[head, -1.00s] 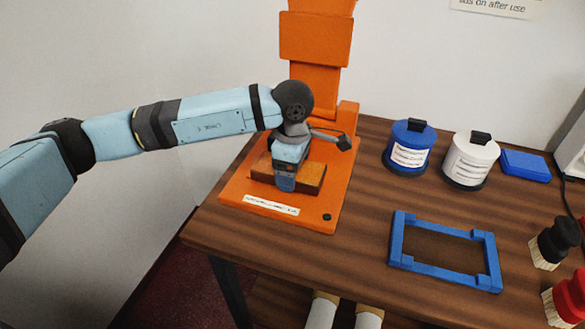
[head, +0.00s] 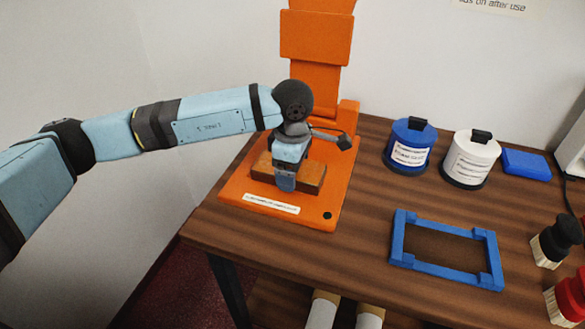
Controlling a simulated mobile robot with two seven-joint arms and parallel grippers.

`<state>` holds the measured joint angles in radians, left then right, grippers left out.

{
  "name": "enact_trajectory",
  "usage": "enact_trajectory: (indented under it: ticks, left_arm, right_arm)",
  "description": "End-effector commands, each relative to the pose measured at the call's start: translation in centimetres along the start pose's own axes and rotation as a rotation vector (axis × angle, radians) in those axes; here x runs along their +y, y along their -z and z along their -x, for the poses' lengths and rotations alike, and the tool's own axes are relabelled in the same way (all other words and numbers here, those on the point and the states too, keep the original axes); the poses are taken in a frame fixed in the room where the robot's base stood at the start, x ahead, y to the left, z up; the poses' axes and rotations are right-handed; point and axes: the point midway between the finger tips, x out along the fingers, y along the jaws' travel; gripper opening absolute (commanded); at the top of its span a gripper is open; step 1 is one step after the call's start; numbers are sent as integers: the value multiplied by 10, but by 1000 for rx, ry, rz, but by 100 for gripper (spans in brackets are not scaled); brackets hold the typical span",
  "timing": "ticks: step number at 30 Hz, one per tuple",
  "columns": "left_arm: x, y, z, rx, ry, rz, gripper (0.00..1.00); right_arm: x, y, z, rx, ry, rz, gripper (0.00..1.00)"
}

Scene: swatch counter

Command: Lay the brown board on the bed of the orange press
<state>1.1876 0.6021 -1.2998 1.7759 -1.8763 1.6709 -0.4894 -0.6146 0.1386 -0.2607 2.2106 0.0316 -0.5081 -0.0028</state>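The orange press (head: 322,65) stands at the back left of the counter, its upper part raised. Its flat orange bed (head: 240,193) reaches toward the front, with a white label strip near the front edge. The brown board (head: 312,178) is at the bed and looks flat on it. My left gripper (head: 286,182) is directly over the board, pointing down. Its body covers the middle of the board, and its fingertips are hidden, so I cannot see whether it grips the board. My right gripper is not in view.
A blue frame (head: 398,238) lies on the wooden counter (head: 365,200) right of the press. Blue (head: 410,146) and white (head: 470,160) canisters and a blue block (head: 525,164) stand behind it. Black (head: 556,241) and red (head: 568,300) brushes are at the right.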

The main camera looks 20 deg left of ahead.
Motion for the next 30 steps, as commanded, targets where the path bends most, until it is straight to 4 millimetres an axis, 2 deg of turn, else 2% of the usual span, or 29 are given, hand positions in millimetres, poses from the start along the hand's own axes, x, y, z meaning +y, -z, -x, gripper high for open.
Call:
enact_trajectory:
  ticks: [1, 13, 14, 16, 30]
  left_arm:
    - [-4, 0, -10, 4, 16, -3, 51]
    - [-5, 0, -14, 5, 22, -4, 51]
    - [-5, 0, -14, 5, 22, -4, 85]
    - [-5, 0, -14, 5, 22, -4, 100]
    - [-4, 0, -15, 5, 19, -1, 100]
  right_arm:
    - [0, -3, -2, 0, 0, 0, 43]
    - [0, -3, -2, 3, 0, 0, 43]
    - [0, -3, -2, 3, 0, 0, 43]
    - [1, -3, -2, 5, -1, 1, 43]
    - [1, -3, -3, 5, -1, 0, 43]
